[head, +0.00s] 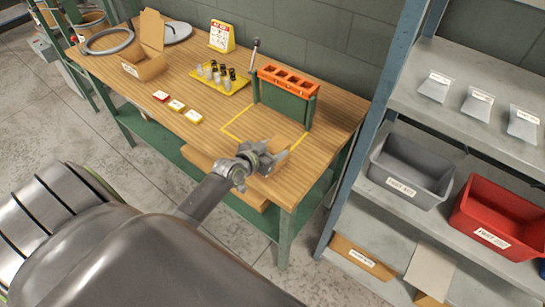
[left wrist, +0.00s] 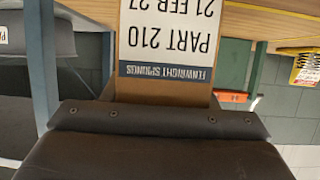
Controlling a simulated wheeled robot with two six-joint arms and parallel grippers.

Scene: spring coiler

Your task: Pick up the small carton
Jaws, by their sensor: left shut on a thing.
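The small carton (left wrist: 160,91) is brown card with a white label reading PART 210, 21 FEB 27 and a dark band reading Fenwright Springs, upside down in the left wrist view. My right gripper is not in view.
The wooden bench (head: 215,128) holds an open carton (head: 145,68), a yellow tray of small parts (head: 222,78), several small labelled boxes (head: 177,106) and an orange-topped green rack (head: 285,95). A grey shelf unit (head: 370,200) with a grey bin (head: 410,172) and red bin (head: 500,218) stands right.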

